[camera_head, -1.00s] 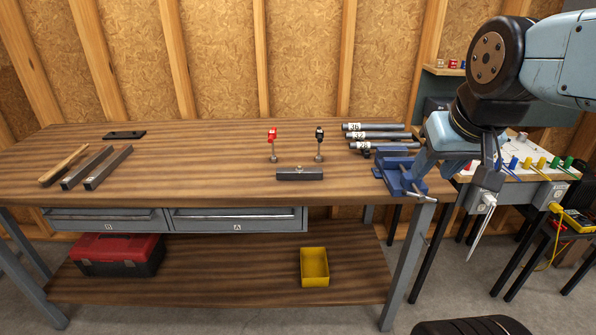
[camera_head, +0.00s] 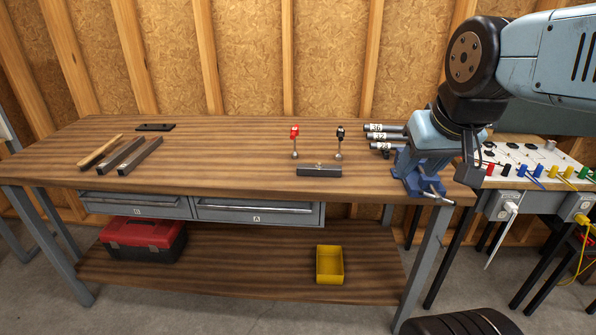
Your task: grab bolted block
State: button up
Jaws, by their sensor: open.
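A dark grey block (camera_head: 319,171) with a small bolt on its top lies on the wooden workbench (camera_head: 225,160), near the front edge right of centre. My gripper (camera_head: 474,172) hangs at the right, in front of the blue vise (camera_head: 418,172) and near the bench's right end. It is open and well to the right of the block, not touching it. Its fingers are partly hard to make out against the vise and the panel behind.
A red-topped lever (camera_head: 295,139) and a black-topped one (camera_head: 340,141) stand behind the block. Numbered pipes (camera_head: 384,136) lie near the vise. The bench middle is clear.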

aim_at(303, 169)
jog(key=z, duration=0.2)
jog(key=i, duration=0.15)
jog(key=u, duration=2.3)
jog(key=k, duration=0.55)
jog(key=z, duration=0.8)
jog(key=k, duration=0.7)
jog(key=z, duration=1.05)
jog(key=i, duration=1.35)
jog(key=u, duration=0.7)
